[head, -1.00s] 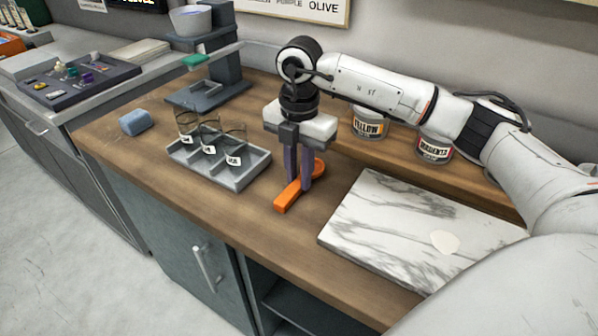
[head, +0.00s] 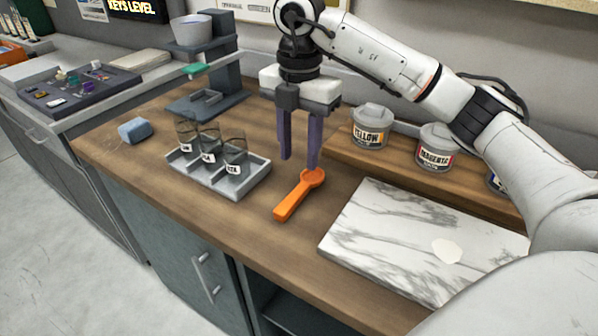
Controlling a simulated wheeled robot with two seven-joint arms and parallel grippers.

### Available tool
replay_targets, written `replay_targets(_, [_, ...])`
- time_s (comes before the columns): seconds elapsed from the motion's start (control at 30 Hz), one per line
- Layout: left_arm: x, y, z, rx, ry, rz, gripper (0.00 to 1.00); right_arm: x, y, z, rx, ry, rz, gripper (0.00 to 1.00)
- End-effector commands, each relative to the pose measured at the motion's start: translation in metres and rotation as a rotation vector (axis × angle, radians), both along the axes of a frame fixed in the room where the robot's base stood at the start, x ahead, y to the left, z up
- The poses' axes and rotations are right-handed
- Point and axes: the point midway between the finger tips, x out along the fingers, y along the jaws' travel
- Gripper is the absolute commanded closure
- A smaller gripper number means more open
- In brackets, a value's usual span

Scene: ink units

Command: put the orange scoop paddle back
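The orange scoop paddle (head: 294,199) lies flat on the wooden bench (head: 225,215), between the grey tray of glasses and the marble slab. Its handle points to the front left and its round end to the back right. My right gripper (head: 300,163) is open and empty, pointing down just above and behind the paddle, with its two purple-grey fingers apart. It no longer encloses the paddle. My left gripper does not show.
A grey tray (head: 232,188) with 3 labelled glasses stands left of the paddle. A marble slab (head: 380,240) lies to the right. Yellow (head: 370,128) and magenta (head: 436,150) tins stand on a raised wooden shelf behind. A blue sponge-like block (head: 134,130) lies at the far left.

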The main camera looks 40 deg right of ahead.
Motion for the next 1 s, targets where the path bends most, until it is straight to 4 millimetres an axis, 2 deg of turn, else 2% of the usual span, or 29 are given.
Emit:
replay_targets(0.13, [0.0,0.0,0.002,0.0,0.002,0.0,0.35,0.001,0.0,0.027,-0.001,-0.004,0.0,0.63])
replay_targets(0.3, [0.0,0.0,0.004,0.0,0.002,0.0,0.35,0.0,0.0,0.038,0.0,0.0,-0.001,0.63])
replay_targets(1.0, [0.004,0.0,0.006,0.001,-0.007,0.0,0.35,0.0,0.0,0.038,0.0,0.001,-0.001,0.63])
